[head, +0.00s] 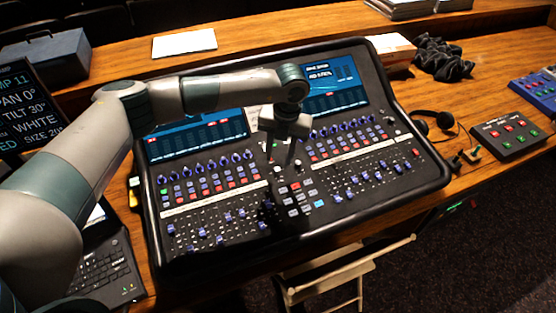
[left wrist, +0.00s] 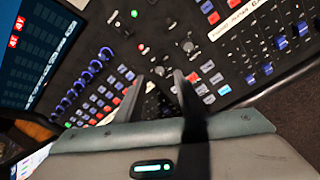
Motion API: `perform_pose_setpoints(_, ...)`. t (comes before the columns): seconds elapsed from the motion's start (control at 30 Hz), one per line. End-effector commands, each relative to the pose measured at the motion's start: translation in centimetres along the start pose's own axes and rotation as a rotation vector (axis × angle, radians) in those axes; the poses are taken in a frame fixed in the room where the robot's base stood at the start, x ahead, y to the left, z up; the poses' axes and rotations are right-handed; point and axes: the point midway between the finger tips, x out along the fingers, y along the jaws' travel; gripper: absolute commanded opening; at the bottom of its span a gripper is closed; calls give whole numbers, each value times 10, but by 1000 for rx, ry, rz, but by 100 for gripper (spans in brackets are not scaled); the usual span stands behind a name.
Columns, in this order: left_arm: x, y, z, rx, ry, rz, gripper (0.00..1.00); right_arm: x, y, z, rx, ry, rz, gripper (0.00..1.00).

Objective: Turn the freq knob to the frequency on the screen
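The mixing desk (head: 345,235) fills the middle of the head view. Its right screen (head: 336,88) has a small pop-up with text too blurred to read surely; its left screen (head: 195,136) is partly behind my arm. My left gripper (head: 279,158) points down over the desk's centre column, its two fingers apart and nothing visibly held. I cannot tell which knob is the freq knob, or whether the fingertips touch the panel. My right gripper is out of view.
Rows of blue knobs (head: 356,126) and faders flank the centre column. Headphones (head: 437,122) and a button box (head: 507,134) lie to the right. A laptop (head: 100,272) and a text display (head: 27,105) stand at the left. A chair (head: 345,270) is in front.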

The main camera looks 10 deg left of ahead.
Motion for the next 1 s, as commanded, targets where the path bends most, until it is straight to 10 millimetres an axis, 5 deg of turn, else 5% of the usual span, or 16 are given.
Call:
perform_pose_setpoints(0.4, 51, 0, 0, -1, 2, 0, 35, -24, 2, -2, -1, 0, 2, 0)
perform_pose_setpoints(0.77, 56, 0, 0, -1, 0, 0, 35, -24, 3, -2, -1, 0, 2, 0)
perform_pose_setpoints(0.93, 56, 0, 0, -1, 0, 0, 2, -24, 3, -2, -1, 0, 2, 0)
perform_pose_setpoints(1.0, 56, 0, 0, -1, 0, 0, 0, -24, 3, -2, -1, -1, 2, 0)
